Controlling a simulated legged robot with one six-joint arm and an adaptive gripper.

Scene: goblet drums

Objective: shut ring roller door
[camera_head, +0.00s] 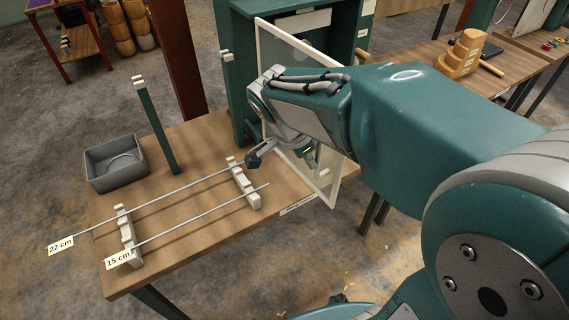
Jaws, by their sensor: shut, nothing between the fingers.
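The door (329,185) is a pale-framed, see-through panel that stands open on the front of a teal cabinet (240,85). It juts out toward me over the front edge of the wooden table. My gripper (257,159) is shut and empty, low in front of the door panel near its left edge. I cannot tell whether it touches the door. My arm hides much of the door's middle and right side, and part of the cabinet's opening.
On the table (190,215), two thin rods rest on pale notched holders (127,236), labelled 22 cm and 15 cm. A grey bin (117,162) and a teal post (157,130) stand at left. Another table (425,60) with a wooden stepped block (462,55) is at back right.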

